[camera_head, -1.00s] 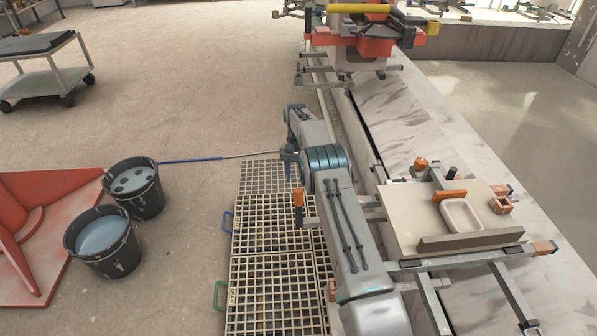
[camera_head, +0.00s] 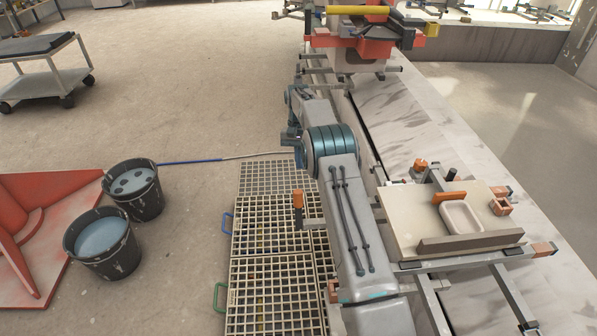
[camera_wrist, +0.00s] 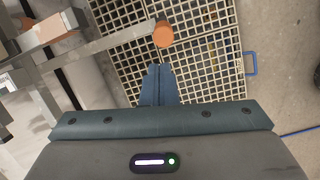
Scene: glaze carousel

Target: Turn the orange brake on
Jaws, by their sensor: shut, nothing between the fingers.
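The brake is an upright orange handle (camera_head: 298,199) on a grey bar at the left side of the cart frame, above the floor grating. In the wrist view the orange handle (camera_wrist: 163,34) shows end-on, just beyond my fingertips, with its grey bar running off to the left. My gripper (camera_wrist: 158,70) is shut and empty, its fingers pointing towards the handle with a small gap in the picture. In the head view my gripper (camera_head: 291,138) is beyond the handle, partly hidden by my own arm. I cannot tell the handle's on or off position.
A board with a white dish (camera_head: 461,217) lies on the cart frame at right. Floor gratings (camera_head: 275,270) lie below the handle. Two dark buckets (camera_head: 103,246) and a red panel (camera_head: 25,240) stand at left. A red machine (camera_head: 365,40) stands at the far end.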

